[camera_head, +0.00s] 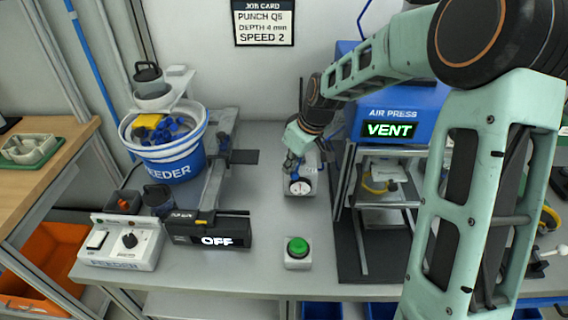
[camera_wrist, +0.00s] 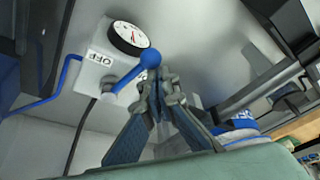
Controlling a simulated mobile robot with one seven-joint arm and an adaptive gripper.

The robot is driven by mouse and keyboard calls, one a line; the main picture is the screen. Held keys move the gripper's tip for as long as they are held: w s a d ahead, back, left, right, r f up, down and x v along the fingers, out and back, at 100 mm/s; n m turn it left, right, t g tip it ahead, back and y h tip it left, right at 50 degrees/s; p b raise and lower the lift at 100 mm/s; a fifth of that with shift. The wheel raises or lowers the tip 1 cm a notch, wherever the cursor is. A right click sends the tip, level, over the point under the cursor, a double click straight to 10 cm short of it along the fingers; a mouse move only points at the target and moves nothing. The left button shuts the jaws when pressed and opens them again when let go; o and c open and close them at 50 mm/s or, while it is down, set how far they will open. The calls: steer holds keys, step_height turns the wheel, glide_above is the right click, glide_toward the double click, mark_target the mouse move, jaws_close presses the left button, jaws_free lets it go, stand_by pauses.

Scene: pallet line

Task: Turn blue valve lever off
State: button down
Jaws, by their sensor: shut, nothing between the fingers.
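The blue valve lever (camera_wrist: 128,78) shows in the wrist view as a short bar with a round ball knob at its end. It sits on a pale grey valve box (camera_wrist: 87,73) with an OFF label and a round dial gauge (camera_wrist: 128,38). The bar slants up and right in the picture, and the OFF label lies up and left of its pivot. My gripper (camera_wrist: 163,82) is shut and empty, its fingertips close beside the knob; I cannot tell whether they touch. In the head view my gripper (camera_head: 291,165) is just behind the gauge (camera_head: 300,187), and the lever is mostly hidden.
The blue air press (camera_head: 400,112), reading VENT, stands close to the right of the valve box. A green button (camera_head: 297,247) is in front. The feeder bucket (camera_head: 165,160) and a display reading OFF (camera_head: 215,238) stand to the left.

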steer(key=shift+s+d, duration=0.25)
steer(key=shift+d, duration=0.6)
